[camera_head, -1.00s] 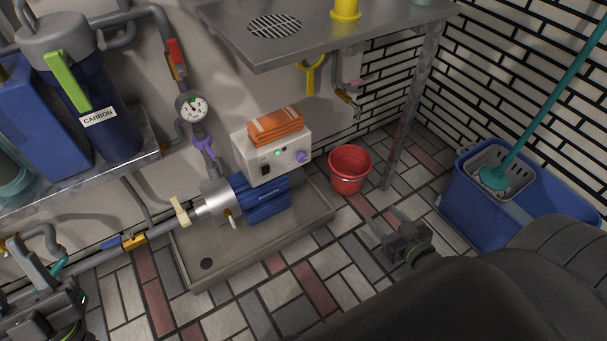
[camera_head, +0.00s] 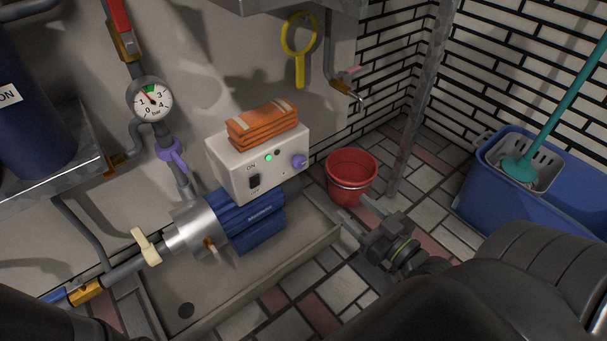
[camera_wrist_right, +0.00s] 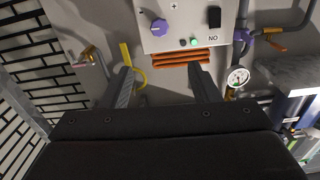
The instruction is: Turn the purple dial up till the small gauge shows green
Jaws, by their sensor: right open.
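The purple dial (camera_head: 299,161) is on the right of the white control box's (camera_head: 226,161) front face, beside a lit green lamp and above the blue pump. In the right wrist view the dial (camera_wrist_right: 159,26) appears upside down, beyond the fingertips. The small round gauge (camera_head: 151,100) is on the pipe left of the box; its needle points up-left, seemingly just left of the green band. My right gripper (camera_head: 355,207) is open and empty, lower right of the dial and apart from it, in front of the red bucket. My left gripper is not seen.
Folded orange cloths (camera_head: 262,126) lie on the box. The red bucket (camera_head: 351,178) stands right of it. The pump (camera_head: 250,218) sits in a shallow tray. A metal table leg (camera_head: 417,100) and a blue mop bucket (camera_head: 480,195) are at the right.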

